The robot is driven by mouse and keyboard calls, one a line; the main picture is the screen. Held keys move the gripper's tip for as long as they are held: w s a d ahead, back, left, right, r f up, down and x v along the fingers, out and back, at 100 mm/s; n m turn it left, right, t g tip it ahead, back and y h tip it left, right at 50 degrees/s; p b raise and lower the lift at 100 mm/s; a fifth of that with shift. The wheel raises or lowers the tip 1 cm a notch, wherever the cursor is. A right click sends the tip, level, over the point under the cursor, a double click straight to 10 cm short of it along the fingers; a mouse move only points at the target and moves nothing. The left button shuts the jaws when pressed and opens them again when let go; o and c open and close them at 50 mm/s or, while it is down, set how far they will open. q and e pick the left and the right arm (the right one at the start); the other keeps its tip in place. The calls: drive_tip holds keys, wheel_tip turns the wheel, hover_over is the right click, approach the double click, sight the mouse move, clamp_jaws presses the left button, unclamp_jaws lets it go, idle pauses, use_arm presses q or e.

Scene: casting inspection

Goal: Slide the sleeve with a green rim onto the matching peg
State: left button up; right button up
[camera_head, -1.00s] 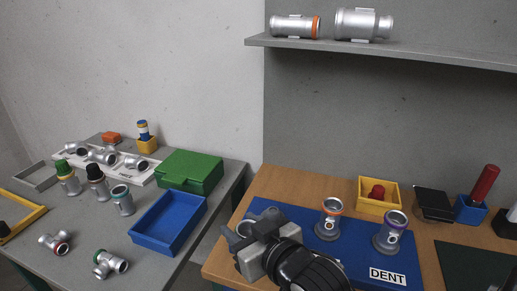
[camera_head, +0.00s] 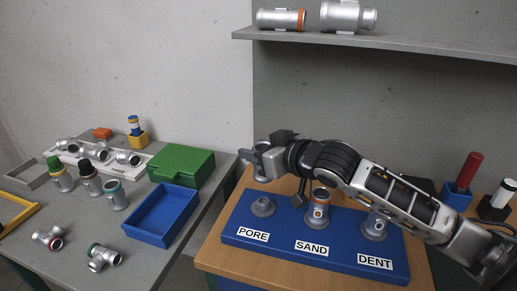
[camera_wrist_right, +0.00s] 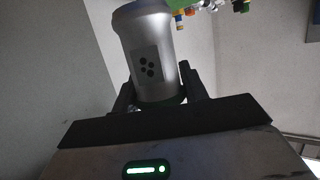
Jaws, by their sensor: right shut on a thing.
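My right gripper (camera_head: 264,160) is shut on a silver sleeve (camera_head: 261,174), held beyond the blue board (camera_head: 290,234). In the right wrist view the sleeve (camera_wrist_right: 148,62) shows a dark dot mark, with a green rim (camera_wrist_right: 172,101) at the end near the jaws. The bare PORE peg (camera_head: 263,206) stands on the board, nearer than the held sleeve and apart from it. My left gripper is out of view.
The left table holds an open blue bin (camera_head: 162,214), a green box (camera_head: 181,166), loose pipe fittings and several upright sleeves. A shelf (camera_head: 380,48) with two pipe parts hangs above. A blue holder with a red handle (camera_head: 466,172) stands at right.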

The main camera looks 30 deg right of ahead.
drive_tip(key=shift+s+r+p, duration=0.1)
drive_tip(key=shift+r+p, duration=0.2)
drive_tip(key=shift+p, duration=0.3)
drive_tip(key=shift+f+b, duration=0.6)
drive_tip(key=shift+f, duration=0.2)
drive_tip(key=shift+f+b, duration=0.45)
drive_tip(key=shift+f, duration=0.35)
drive_tip(key=shift+f+b, duration=0.4)
drive_tip(key=shift+f, duration=0.4)
drive_tip(key=shift+f+b, duration=0.3)
drive_tip(key=shift+f, duration=0.25)
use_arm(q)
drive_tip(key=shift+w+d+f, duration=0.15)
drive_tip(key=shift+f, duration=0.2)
use_arm(e)
drive_tip(key=shift+f, duration=0.15)
drive_tip(key=shift+f, duration=1.8)
